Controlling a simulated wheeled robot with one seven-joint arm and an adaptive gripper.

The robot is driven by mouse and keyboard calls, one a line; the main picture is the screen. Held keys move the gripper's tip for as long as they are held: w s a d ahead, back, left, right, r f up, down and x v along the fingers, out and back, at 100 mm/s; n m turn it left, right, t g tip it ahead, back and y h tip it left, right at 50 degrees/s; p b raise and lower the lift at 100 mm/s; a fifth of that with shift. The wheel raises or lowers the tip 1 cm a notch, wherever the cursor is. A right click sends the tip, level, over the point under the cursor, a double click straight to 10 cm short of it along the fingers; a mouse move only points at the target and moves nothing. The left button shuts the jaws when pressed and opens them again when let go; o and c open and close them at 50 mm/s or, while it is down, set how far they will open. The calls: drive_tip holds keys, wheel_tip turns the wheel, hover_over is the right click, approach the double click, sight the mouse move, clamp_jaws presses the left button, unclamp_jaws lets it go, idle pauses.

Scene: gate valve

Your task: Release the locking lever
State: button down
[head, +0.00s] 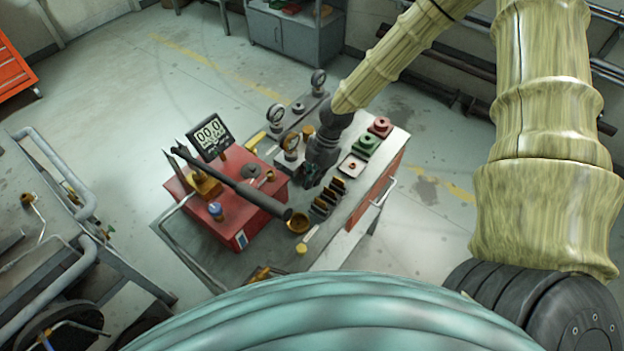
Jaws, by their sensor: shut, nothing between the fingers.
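A long dark lever (235,183) lies slantwise over a red box (236,227) on the cart. Its forked end points up and left, and its thick end is at the lower right, near a brass cup. I cannot tell whether this is the locking lever; no other part clearly shows as one. My gripper (311,182) points down over the cart, just right of the red box. It is shut and empty. It looks apart from the dark lever, though the exact gap is hard to judge. My gripper hides part of the cart top below it.
Gauges (277,114) stand on a plate at the back. Green (367,144) and red (381,126) blocks and a dark slotted rack (328,198) are on the cart's right. A pipe-framed cart (60,262) stands left.

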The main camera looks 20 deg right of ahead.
drive_tip(key=p+v, duration=0.6)
drive_tip(key=v, duration=0.3)
drive_tip(key=shift+r, duration=0.2)
idle(0.4)
